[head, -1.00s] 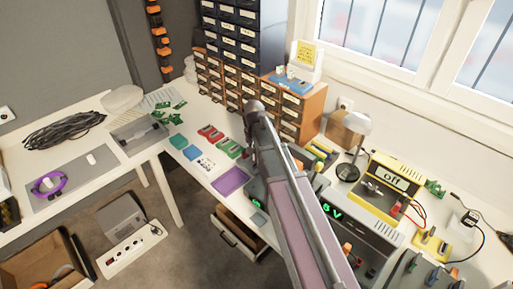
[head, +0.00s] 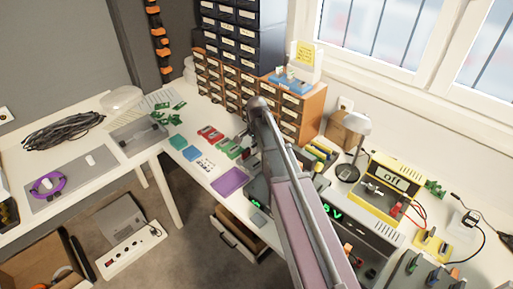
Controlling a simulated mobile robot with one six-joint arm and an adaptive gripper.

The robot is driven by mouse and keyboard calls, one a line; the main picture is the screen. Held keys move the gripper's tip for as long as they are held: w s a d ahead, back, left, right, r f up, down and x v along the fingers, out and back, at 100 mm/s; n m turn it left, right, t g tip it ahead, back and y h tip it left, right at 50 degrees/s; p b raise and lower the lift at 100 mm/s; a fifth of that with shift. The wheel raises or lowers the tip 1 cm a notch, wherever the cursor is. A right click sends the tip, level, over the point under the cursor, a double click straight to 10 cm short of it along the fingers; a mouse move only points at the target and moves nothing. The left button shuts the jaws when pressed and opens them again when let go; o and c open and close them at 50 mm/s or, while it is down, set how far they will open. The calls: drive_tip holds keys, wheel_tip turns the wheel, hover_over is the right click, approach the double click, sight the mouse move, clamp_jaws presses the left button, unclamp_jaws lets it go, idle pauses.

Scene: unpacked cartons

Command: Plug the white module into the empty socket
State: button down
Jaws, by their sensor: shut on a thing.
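My arm rises from the lower right, and its upper bend stands over the main bench. My gripper is hidden behind it, so what it holds does not show. A small white block (head: 90,160) lies on the grey mat (head: 68,178) on the left table; I cannot tell if it is the white module. Small white pieces also stand on a blue base (head: 289,83) on the brown drawers. Green (head: 229,149) and red (head: 210,134) boards lie on the bench left of my arm. I cannot make out an empty socket.
Drawer cabinets (head: 232,28) stand at the back. A lamp (head: 356,142), a yellow device marked "off" (head: 389,185) and a grey unit with a green display are right of my arm. A purple mat (head: 230,181) lies at the bench's front edge, above an open drawer (head: 238,240).

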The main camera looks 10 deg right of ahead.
sight(257, 165)
drive_tip(key=shift+f, duration=0.2)
drive_tip(key=shift+f+b, duration=2.6)
drive_tip(key=shift+b, duration=0.2)
drive_tip(key=shift+f+b, duration=0.65)
drive_tip(key=shift+f, duration=0.05)
idle(1.0)
drive_tip(key=c, duration=0.7)
unclamp_jaws()
drive_tip(key=shift+o, duration=0.2)
drive_tip(key=shift+r, duration=0.15)
